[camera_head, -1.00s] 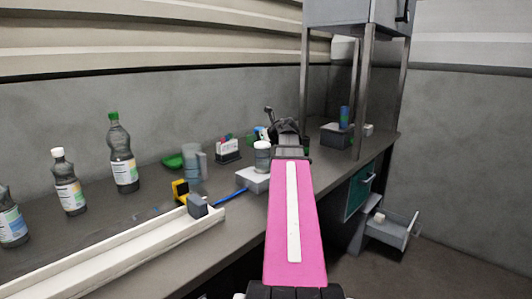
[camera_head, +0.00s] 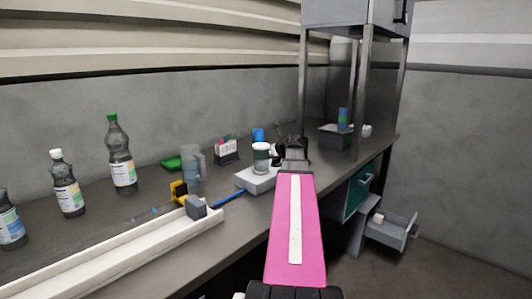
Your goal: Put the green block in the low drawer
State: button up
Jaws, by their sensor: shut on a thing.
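My pink arm reaches over the bench. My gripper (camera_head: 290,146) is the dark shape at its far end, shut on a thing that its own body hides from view. I cannot make out a green block in it. A small flat green thing (camera_head: 171,162) lies on the bench by the clear jug; I cannot tell its exact shape. The low drawer (camera_head: 399,236) is grey and stands pulled open under the bench's right end. A small white thing (camera_head: 378,218) is in it. My gripper is above and left of that drawer.
A grey box (camera_head: 258,180) with a jar (camera_head: 261,158) on it stands left of my gripper. A clear jug (camera_head: 192,163), several bottles and a long white rail (camera_head: 120,258) are further left. A post (camera_head: 364,95) of the raised cabinet stands to the right. A teal-fronted drawer (camera_head: 355,193) is above the low drawer.

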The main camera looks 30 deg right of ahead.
jog(key=shift+f, duration=0.4)
